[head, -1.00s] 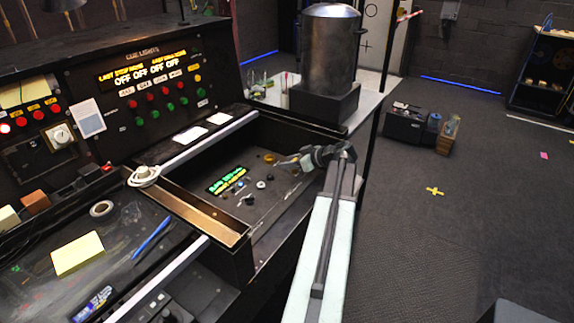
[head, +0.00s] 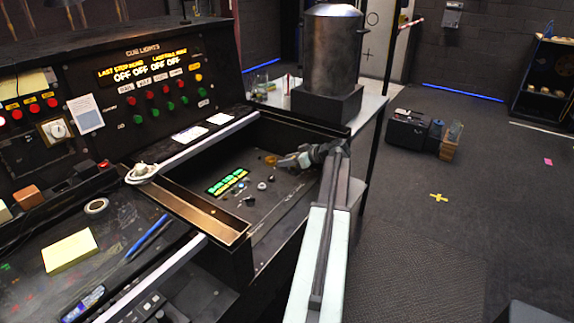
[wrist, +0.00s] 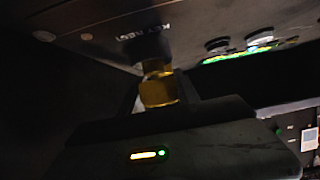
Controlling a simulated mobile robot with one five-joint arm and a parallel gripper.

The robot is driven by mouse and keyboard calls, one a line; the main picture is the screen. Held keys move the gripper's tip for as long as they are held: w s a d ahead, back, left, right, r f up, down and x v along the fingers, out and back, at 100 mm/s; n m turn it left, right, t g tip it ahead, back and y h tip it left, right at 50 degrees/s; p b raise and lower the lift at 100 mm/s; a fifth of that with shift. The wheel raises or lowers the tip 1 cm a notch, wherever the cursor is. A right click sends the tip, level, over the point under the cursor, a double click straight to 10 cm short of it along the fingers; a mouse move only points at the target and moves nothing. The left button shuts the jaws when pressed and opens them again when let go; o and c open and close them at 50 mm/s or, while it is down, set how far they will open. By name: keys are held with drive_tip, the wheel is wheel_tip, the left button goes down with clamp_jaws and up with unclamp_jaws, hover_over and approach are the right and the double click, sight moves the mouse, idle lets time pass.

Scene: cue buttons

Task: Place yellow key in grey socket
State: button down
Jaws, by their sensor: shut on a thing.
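The yellow key (wrist: 157,88) shows in the middle of the wrist view, close to a dark surface lettered "KEY REST". My gripper (wrist: 158,100) is shut on it; the fingertips are dark and hard to make out. In the head view my gripper (head: 284,162) is low over the right part of the recessed desk panel, with a small amber spot (head: 270,159) just left of its tip. Several small round fittings sit on the panel left of and below the gripper. I cannot tell which one is the grey socket.
The recess has raised dark walls and a wooden front-left ledge (head: 202,215). A lit green and yellow display (head: 227,182) lies in the panel. A large metal urn (head: 331,50) stands behind.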

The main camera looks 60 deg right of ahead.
drive_tip(key=shift+f, duration=0.1)
drive_tip(key=c, duration=0.9)
unclamp_jaws()
drive_tip(key=p+v, duration=0.5)
drive_tip(key=v, duration=0.7)
drive_tip(key=shift+p, duration=0.35)
